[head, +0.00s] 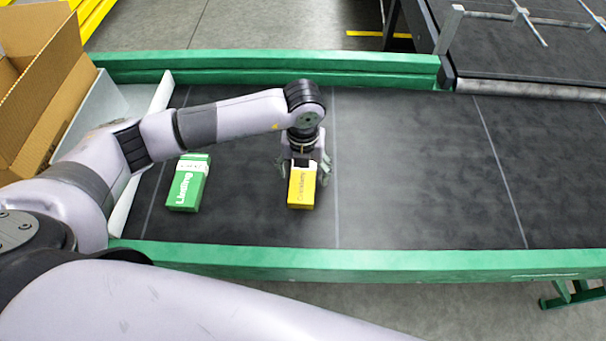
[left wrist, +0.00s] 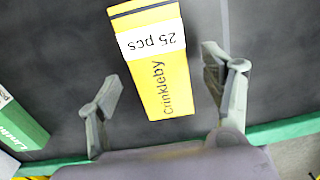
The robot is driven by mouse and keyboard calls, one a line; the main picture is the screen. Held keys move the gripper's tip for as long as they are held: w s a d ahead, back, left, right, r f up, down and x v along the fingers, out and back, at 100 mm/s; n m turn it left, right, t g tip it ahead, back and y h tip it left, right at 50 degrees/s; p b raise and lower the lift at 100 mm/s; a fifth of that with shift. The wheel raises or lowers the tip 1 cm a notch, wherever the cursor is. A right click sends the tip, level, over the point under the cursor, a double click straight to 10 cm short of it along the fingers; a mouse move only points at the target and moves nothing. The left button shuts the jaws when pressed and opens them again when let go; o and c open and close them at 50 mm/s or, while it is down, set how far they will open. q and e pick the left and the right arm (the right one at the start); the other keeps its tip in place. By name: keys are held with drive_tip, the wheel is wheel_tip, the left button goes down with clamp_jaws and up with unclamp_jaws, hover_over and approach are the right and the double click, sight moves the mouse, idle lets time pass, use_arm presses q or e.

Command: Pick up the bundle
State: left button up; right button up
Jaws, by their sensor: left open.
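A yellow bundle (head: 301,190) marked "crinkleby" lies on the dark conveyor belt (head: 420,170). My left gripper (head: 305,172) is open at the far end of this bundle, pointing down. In the left wrist view the yellow bundle (left wrist: 155,62), with a white "25 pcs" band, lies between the spread fingers of the left gripper (left wrist: 162,82), with a gap on each side. I cannot tell how far the fingertips are above the belt. My right gripper is not in view.
A green bundle (head: 187,186) with a white band lies left of the yellow one; it also shows in the left wrist view (left wrist: 18,125). Green rails (head: 400,262) edge the belt. An open cardboard box (head: 50,95) stands at the left. The belt to the right is clear.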

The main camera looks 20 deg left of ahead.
use_arm(q)
drive_tip(key=shift+f, duration=0.65)
drive_tip(key=shift+c, duration=0.5)
drive_tip(key=c, duration=1.2)
